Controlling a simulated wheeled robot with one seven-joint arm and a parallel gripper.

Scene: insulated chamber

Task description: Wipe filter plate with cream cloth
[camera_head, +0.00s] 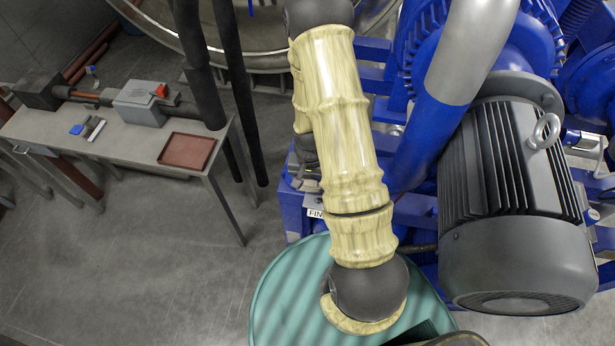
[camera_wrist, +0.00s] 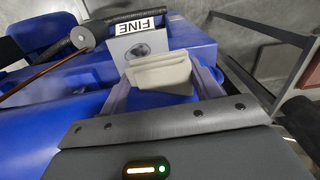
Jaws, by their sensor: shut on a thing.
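In the wrist view, my gripper (camera_wrist: 161,84) is shut on the folded cream cloth (camera_wrist: 160,70), which stands out past the fingertips. Just beyond the cloth is a light grey plate with a dark round mark (camera_wrist: 138,47), under a label reading FINE (camera_wrist: 139,24); it looks like the filter plate. The cloth overlaps the lower part of this plate in the picture; I cannot tell whether they touch. In the head view, part of the FINE label (camera_head: 316,213) shows beside my arm. My gripper and the cloth are hidden there.
Blue machinery with a large dark motor (camera_head: 515,200) stands close on the right. A round green surface (camera_head: 290,295) lies below my arm. A bench (camera_head: 190,129) at left holds a red tray (camera_head: 187,150) and a grey box (camera_head: 141,103). Open floor lies between.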

